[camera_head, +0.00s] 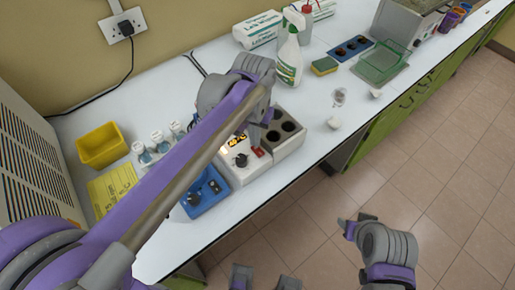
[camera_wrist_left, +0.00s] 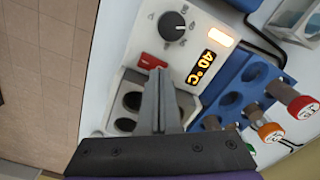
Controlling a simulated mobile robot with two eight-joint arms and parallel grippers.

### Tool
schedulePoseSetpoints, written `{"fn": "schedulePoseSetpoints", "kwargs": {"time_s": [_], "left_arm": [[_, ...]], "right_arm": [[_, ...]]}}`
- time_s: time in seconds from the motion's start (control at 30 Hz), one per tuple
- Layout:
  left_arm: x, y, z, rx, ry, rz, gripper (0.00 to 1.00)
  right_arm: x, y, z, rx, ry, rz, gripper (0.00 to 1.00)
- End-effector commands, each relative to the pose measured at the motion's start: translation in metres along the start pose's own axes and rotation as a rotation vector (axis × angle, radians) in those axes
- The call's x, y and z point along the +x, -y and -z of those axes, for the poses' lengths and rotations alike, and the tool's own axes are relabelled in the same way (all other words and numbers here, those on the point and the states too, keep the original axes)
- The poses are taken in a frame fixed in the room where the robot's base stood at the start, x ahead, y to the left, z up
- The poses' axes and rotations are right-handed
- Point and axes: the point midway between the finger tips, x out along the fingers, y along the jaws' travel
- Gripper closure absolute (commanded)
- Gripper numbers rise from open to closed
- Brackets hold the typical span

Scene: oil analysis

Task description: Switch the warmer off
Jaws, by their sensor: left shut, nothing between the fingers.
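The warmer (camera_head: 241,174) is a white block unit on the bench, with a dark knob (camera_wrist_left: 171,26) and a red switch (camera_wrist_left: 149,62) on its front panel. Its display (camera_wrist_left: 201,66) is lit and reads 40 °C, and a pale orange indicator (camera_wrist_left: 221,36) glows beside it. My left gripper (camera_head: 262,143) is shut and empty, its tips close to the red switch. In the left wrist view, the shut fingers (camera_wrist_left: 158,76) end just beside the switch; I cannot tell whether they touch it. My right gripper (camera_head: 357,222) is open and empty above the floor, away from the bench.
The warmer's dark-holed block (camera_head: 285,132) lies right beside the fingers. A blue device (camera_head: 206,196) stands close to the warmer's left. In the wrist view, a blue rack (camera_wrist_left: 232,98) holds capped vials. A spray bottle (camera_head: 289,62) stands behind; a yellow bin (camera_head: 102,146) is at left.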

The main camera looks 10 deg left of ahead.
Motion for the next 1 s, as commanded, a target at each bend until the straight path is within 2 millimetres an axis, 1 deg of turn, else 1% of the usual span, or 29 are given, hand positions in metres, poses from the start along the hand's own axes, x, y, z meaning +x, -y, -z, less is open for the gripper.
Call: {"fn": "schedulePoseSetpoints", "kwargs": {"time_s": [1.0], "left_arm": [[0.016, 0.0, 0.0, 0.0, 0.0, 0.0, 1.0]], "right_arm": [[0.009, 0.0, -0.007, 0.0, 0.005, 0.0, 0.5]]}}
